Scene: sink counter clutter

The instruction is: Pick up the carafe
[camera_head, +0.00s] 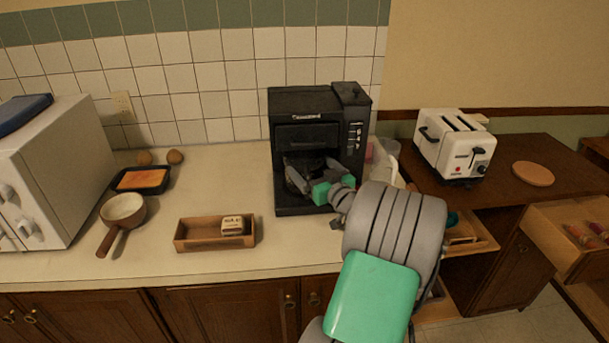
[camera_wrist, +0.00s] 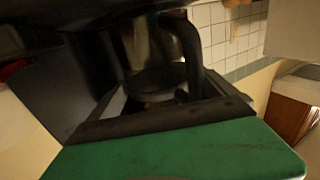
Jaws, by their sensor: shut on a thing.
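The dark carafe (camera_head: 296,178) sits in the bay of the black coffee maker (camera_head: 305,133), on its base, partly hidden by my gripper. My gripper (camera_head: 308,179), with a green body and dark fingers, reaches into the bay from the right and is shut on the carafe. In the wrist view, the carafe's black curved handle (camera_wrist: 188,52) and glass side (camera_wrist: 142,42) show close up, beyond the green gripper body (camera_wrist: 180,155). The exact finger contact is hard to see in the dark bay.
A wooden box with a small packet (camera_head: 232,224), a saucepan (camera_head: 123,212) and a dark tray (camera_head: 142,180) stand left on the counter. A white microwave (camera_head: 50,170) is at far left. A toaster (camera_head: 454,147) stands right. Counter before the coffee maker is partly free.

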